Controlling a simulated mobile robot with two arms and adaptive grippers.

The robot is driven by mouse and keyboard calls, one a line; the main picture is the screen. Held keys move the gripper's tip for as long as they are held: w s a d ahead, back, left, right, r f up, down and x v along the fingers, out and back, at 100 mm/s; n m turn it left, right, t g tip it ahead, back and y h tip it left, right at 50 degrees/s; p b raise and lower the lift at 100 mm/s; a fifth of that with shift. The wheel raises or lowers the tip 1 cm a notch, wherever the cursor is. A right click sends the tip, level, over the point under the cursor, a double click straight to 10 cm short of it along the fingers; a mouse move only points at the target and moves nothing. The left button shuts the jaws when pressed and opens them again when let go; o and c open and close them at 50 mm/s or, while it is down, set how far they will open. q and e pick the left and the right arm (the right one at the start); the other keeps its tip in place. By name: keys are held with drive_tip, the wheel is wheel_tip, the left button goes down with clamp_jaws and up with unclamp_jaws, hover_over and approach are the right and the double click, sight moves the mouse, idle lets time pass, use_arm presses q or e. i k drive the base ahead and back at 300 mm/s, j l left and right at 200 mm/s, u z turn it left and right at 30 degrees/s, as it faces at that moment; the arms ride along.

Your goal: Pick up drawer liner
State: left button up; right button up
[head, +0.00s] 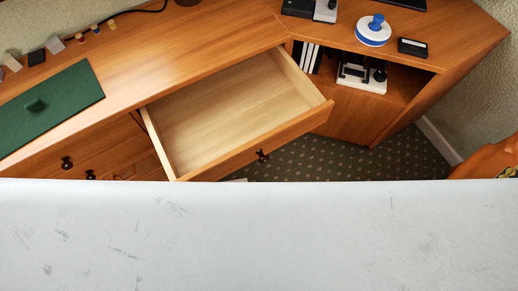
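A flat dark green rectangular panel (68,98), which looks like the drawer liner, lies on the wooden desktop at the left. Neither of my grippers shows in the head view.
Small blocks (54,45) and stamps stand along the desktop's back edge. A blue and white round object (373,30) and a black box (413,47) sit on the right-hand top. A shelf below holds a black and white device (362,76). Dark patterned carpet (330,160) lies below.

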sight(35, 112)
drive_tip(key=u, duration=1.75)
drive_tip(key=k+l+z, duration=0.1)
drive_tip(key=z, duration=0.3)
drive_tip(key=l+z, duration=0.15)
drive_tip(key=z, duration=0.3)
drive_tip(key=l+z, duration=0.2)
drive_tip(key=z, duration=0.2)
drive_tip(key=u, duration=1.4)
drive_tip(key=k+j, duration=0.05)
